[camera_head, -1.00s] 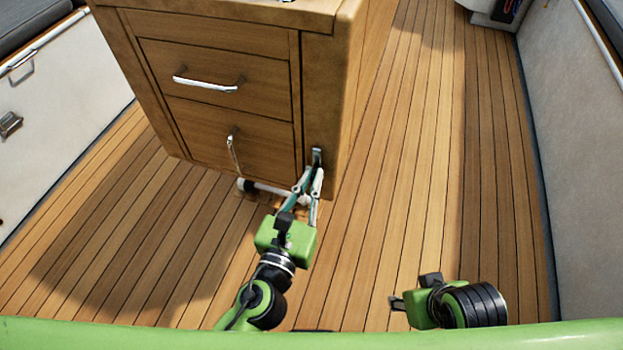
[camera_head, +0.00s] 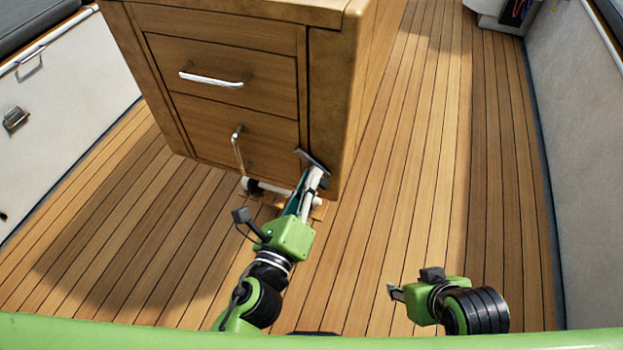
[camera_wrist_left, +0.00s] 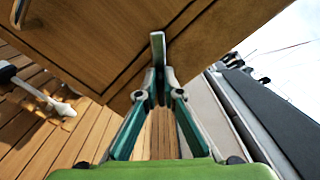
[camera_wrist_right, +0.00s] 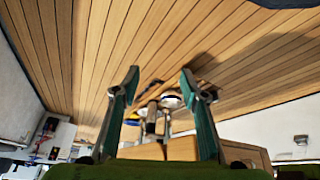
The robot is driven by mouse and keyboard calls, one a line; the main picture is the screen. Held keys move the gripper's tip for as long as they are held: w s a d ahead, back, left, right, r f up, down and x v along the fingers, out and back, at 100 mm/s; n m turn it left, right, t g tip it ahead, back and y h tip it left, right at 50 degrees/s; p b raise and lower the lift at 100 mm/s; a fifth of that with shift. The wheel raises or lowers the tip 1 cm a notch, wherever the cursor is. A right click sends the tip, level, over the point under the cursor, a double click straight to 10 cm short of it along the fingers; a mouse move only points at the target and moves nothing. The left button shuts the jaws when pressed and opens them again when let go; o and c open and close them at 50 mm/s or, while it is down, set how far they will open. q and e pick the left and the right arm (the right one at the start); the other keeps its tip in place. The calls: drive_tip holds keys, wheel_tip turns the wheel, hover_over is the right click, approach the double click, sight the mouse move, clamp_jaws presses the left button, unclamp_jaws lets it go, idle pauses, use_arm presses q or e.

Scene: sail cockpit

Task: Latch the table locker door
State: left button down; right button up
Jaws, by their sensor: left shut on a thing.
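The table locker door (camera_head: 200,122) is the lower wooden panel, with an upright metal handle (camera_head: 237,150). It looks flush with the table front. The latch (camera_head: 309,158) is a small dark grey bar beside the door's lower right, now tilted in the head view. My left gripper (camera_head: 314,177) is shut on the latch, its fingertips meeting at the bar's base, as the left wrist view shows the latch (camera_wrist_left: 158,46) just beyond them. The fingers partly hide the latch's mount. My right gripper (camera_wrist_right: 160,80) is open and empty, low over the floor and away from the table.
A drawer with a horizontal handle (camera_head: 210,80) sits above the door. A white rod-like object (camera_head: 268,186) lies on the floor at the table's foot, close to my left gripper. Bench walls (camera_head: 55,105) stand at the left and right. The plank floor (camera_head: 400,200) right of the table is clear.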

use_arm(q)
drive_tip(key=shift+a+f+n, duration=0.1)
drive_tip(key=shift+f+n, duration=0.15)
drive_tip(key=shift+n, duration=1.1)
drive_tip(key=shift+a+f+n, duration=0.1)
drive_tip(key=shift+f+n, duration=0.15)
drive_tip(key=shift+n, duration=1.15)
drive_tip(key=shift+f+n, duration=0.25)
drive_tip(key=shift+n, duration=1.1)
use_arm(e)
drive_tip(key=shift+s+d+f+g, duration=0.15)
drive_tip(key=shift+s+g, duration=0.1)
drive_tip(key=shift+s, duration=0.35)
drive_tip(key=shift+s+d+f+g, duration=0.15)
drive_tip(key=shift+s+g, duration=0.1)
drive_tip(key=shift+s, duration=0.35)
drive_tip(key=shift+w, duration=0.1)
use_arm(q)
drive_tip(key=c, duration=2.2)
unclamp_jaws()
use_arm(e)
drive_tip(key=shift+w+r, duration=0.1)
use_arm(q)
drive_tip(key=shift+r, duration=0.1)
use_arm(e)
drive_tip(key=shift+w, duration=0.15)
use_arm(q)
drive_tip(key=shift+s, duration=0.1)
